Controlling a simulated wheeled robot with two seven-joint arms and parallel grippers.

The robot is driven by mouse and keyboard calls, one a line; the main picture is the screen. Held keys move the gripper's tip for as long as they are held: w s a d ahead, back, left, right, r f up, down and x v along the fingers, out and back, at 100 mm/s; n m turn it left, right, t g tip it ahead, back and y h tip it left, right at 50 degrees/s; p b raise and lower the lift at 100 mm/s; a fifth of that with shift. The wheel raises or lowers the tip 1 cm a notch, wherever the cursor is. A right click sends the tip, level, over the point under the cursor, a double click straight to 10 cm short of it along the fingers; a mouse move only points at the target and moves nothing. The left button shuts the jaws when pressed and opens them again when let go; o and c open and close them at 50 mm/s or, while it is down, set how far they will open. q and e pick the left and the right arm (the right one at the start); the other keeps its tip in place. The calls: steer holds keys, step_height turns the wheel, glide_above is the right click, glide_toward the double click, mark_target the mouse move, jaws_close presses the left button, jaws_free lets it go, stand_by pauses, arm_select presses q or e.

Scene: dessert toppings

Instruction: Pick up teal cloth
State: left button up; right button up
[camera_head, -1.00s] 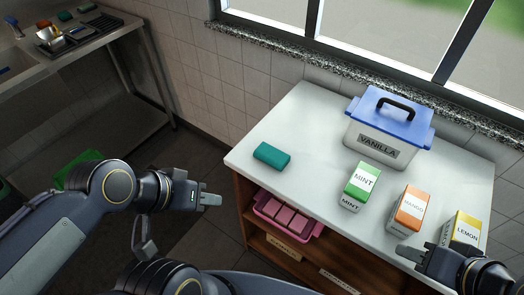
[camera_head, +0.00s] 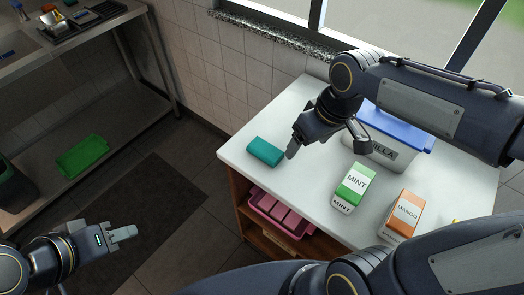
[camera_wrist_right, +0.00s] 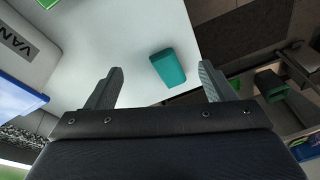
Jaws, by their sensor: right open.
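The teal cloth (camera_head: 265,151) is a folded block lying on the white table near its left edge. It also shows in the right wrist view (camera_wrist_right: 168,68), lying ahead of and between the open fingers. My right gripper (camera_head: 291,151) is just to the right of the cloth in the head view, apart from it as far as I can tell. In the right wrist view my right gripper (camera_wrist_right: 160,85) is open with nothing between its fingertips. My left gripper (camera_head: 123,234) is at the lower left, over the floor and away from the table; its finger gap is not clear.
The white table (camera_head: 310,190) also bears a vanilla tub with a blue lid (camera_head: 402,128), a green mint carton (camera_head: 354,186) and an orange mango carton (camera_head: 401,213). A pink bin (camera_head: 276,215) is on the shelf below. The tabletop around the cloth is clear.

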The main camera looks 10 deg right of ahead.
mark_target(265, 149)
steer(key=w+a+f+n, duration=0.1)
steer(key=w+a, duration=0.1)
steer(key=w, duration=0.1)
steer(key=w+a+f+n+g+h, duration=0.1)
steer(key=w+a+f, duration=0.1)
steer(key=w, duration=0.1)
steer(key=w+a+f+n+g+h, duration=0.1)
steer(key=w+a+f+n, duration=0.1)
steer(key=w, duration=0.2)
steer(key=shift+w+a+f, duration=0.1)
steer(key=shift+a+f, duration=0.05)
steer(key=shift+a, duration=0.05)
steer(key=f, duration=0.8)
steer(key=shift+w+a, duration=0.25)
steer(key=shift+w, duration=0.05)
steer(key=shift+r, duration=0.1)
steer(key=c, duration=1.1)
steer(key=shift+o, duration=0.2)
steer(key=shift+r, duration=0.1)
